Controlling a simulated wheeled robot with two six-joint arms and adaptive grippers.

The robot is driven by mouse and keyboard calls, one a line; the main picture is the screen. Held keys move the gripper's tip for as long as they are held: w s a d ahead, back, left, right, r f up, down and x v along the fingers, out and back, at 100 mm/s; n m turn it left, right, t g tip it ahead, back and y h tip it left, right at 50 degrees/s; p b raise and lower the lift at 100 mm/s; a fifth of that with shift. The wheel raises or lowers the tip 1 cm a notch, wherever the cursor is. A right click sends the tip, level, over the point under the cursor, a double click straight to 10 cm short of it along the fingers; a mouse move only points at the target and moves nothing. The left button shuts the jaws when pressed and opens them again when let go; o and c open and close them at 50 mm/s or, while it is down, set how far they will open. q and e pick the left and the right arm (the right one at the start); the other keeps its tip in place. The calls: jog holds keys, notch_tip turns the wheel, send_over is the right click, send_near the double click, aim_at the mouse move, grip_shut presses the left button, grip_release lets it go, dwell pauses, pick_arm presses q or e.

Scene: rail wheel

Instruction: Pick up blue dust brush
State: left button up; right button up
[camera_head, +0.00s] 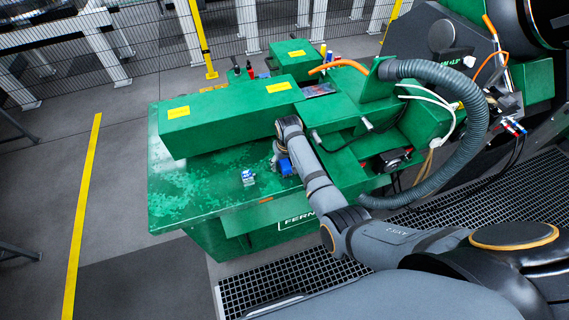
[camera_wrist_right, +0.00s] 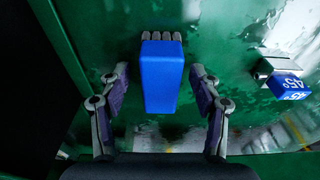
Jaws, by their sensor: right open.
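The blue dust brush (camera_wrist_right: 161,78) lies on the green table top in the right wrist view, with pale bristles at its far end. In the head view the brush (camera_head: 286,167) shows as a small blue block beside my right gripper (camera_head: 281,152). In the right wrist view my right gripper (camera_wrist_right: 158,92) is open. One finger is on each side of the brush, with a gap on both sides. The arm partly hides the gripper in the head view. My left gripper is not in view.
A blue and silver block marked 45° (camera_wrist_right: 288,84) lies to the right of the brush; it also shows in the head view (camera_head: 248,177). The green machine housing (camera_head: 230,115) rises behind. The green table's (camera_head: 190,200) left part is clear. A grey hose (camera_head: 470,115) curves at right.

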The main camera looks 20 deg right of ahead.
jog(key=c, duration=1.3)
jog(key=shift+o, duration=0.2)
